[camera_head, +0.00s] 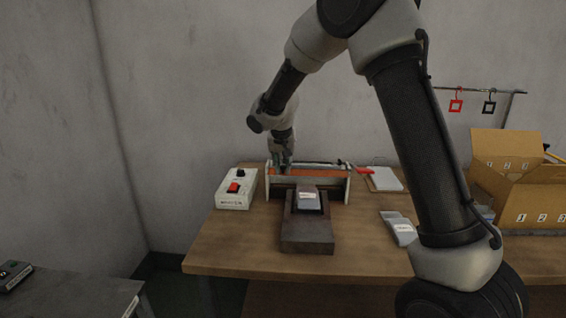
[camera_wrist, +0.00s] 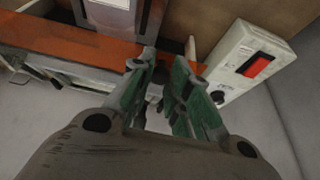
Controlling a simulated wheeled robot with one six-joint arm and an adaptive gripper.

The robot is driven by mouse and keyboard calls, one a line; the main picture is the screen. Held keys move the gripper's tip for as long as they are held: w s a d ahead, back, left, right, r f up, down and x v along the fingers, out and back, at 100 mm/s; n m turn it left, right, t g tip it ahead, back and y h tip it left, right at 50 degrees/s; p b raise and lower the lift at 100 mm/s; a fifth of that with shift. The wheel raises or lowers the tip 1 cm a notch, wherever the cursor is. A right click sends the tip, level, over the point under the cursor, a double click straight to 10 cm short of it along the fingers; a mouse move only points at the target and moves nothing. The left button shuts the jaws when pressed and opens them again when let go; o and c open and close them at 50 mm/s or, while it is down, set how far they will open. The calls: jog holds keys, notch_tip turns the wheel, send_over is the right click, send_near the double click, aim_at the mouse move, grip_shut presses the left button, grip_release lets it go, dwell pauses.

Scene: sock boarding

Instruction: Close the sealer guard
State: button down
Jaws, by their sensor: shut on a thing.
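The sealer (camera_head: 347,188) stands on the wooden table, with a long low body between pale end plates. Its orange guard (camera_head: 322,173) runs along it and looks raised or tilted, though its exact angle is hard to tell. In the wrist view the orange guard (camera_wrist: 60,42) runs from upper left to the fingers. My gripper (camera_head: 282,163) is at the guard's left end in the head view. In the wrist view its green fingers (camera_wrist: 163,75) are around a small part at that end, mostly hidden between them.
A white control box (camera_head: 237,190) with a red switch stands close left of the sealer. A dark stand (camera_head: 307,240) in front bears a labelled grey packet (camera_head: 309,200). A red handle (camera_head: 365,171), a white pad (camera_head: 386,180), packets (camera_head: 401,230) and a cardboard box (camera_head: 505,180) are to the right.

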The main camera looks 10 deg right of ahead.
jog(key=shift+s+f+t, duration=0.15)
jog(key=shift+f+t, duration=0.1)
jog(key=shift+t, duration=0.25)
jog(key=shift+a+f+h, duration=0.1)
jog(key=shift+h, duration=0.2)
jog(key=c, duration=1.3)
grip_release()
jog(key=v, duration=1.2)
jog(key=shift+s, duration=0.25)
jog(key=shift+f, duration=0.1)
